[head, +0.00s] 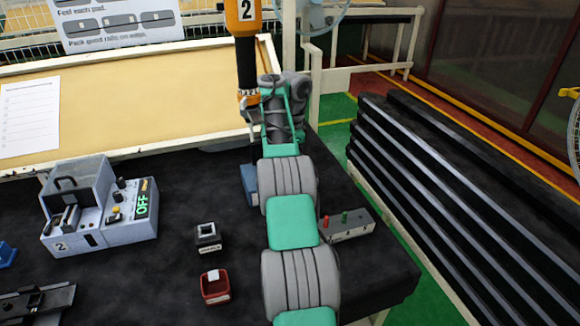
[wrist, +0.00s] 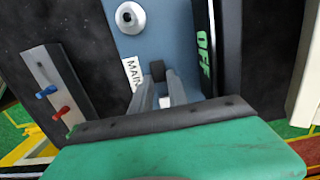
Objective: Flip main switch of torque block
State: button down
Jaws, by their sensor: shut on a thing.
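The torque block (wrist: 165,30) is a blue-grey box in the wrist view. It has a white label reading MAIN (wrist: 132,78), a round silver knob (wrist: 130,17) and a dark display strip with green OFF (wrist: 203,52). The dark main switch (wrist: 157,69) stands beside the label. My gripper (wrist: 160,82) is shut on this switch, its two grey fingers close together around it. In the head view, a blue box (head: 249,180), probably the torque block, shows only in part behind my arm. My gripper is hidden there.
A grey box (head: 345,226) with red and green buttons sits right of my arm. A grey tester marked 2 (head: 125,240) also reads OFF. An orange tool (head: 243,15) hangs above.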

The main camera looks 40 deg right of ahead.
jog(key=c, duration=1.3)
grip_release()
jog(key=shift+d, duration=0.1)
